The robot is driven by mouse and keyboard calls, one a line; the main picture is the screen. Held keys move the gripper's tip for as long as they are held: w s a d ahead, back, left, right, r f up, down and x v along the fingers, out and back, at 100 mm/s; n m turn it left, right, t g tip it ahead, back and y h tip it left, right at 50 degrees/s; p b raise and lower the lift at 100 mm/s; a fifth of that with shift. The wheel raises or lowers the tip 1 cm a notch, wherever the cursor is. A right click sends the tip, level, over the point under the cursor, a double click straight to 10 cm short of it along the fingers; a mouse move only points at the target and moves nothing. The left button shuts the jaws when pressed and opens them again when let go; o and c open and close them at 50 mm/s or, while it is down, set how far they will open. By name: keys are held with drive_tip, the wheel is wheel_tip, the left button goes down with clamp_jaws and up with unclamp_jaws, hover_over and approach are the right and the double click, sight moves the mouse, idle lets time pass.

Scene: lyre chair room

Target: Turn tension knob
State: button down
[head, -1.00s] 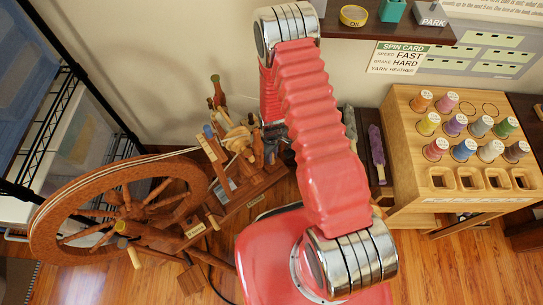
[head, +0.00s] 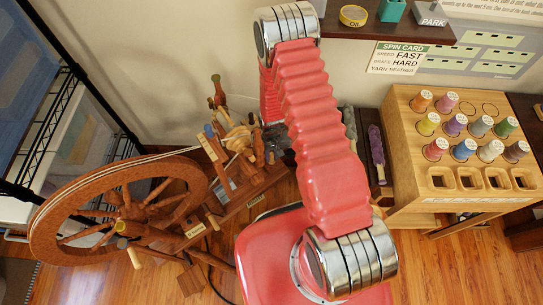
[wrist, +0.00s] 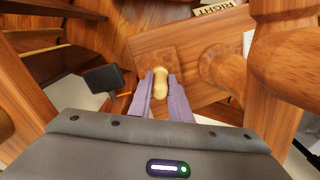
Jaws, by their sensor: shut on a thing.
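The pale wooden knob (wrist: 160,83) sits between the two grey-purple fingers of my gripper (wrist: 160,88) in the wrist view. The fingers are shut on it from both sides, and it stands over a flat wooden board (wrist: 182,50). In the head view the spinning wheel (head: 118,205) stands at the left with its small wooden parts (head: 238,142) beside my gripper (head: 276,138). My red arm hides part of that area, and I cannot make out the gripped knob there.
A turned wooden post (wrist: 283,70) stands close on the right in the wrist view, near a RIGHT label (wrist: 220,8). The spin card (head: 399,58) reads FAST, HARD, HEATHER. A wooden rack (head: 408,190) with coloured spools stands right; a wire shelf (head: 62,125) stands left.

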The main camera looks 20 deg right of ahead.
sight(271, 154)
idle(0.3)
drive_tip(key=c, duration=1.6)
unclamp_jaws()
drive_tip(key=shift+c, duration=0.2)
drive_tip(key=shift+r, duration=0.15)
wheel_tip(271, 154, up, 14)
drive_tip(key=shift+f, duration=0.25)
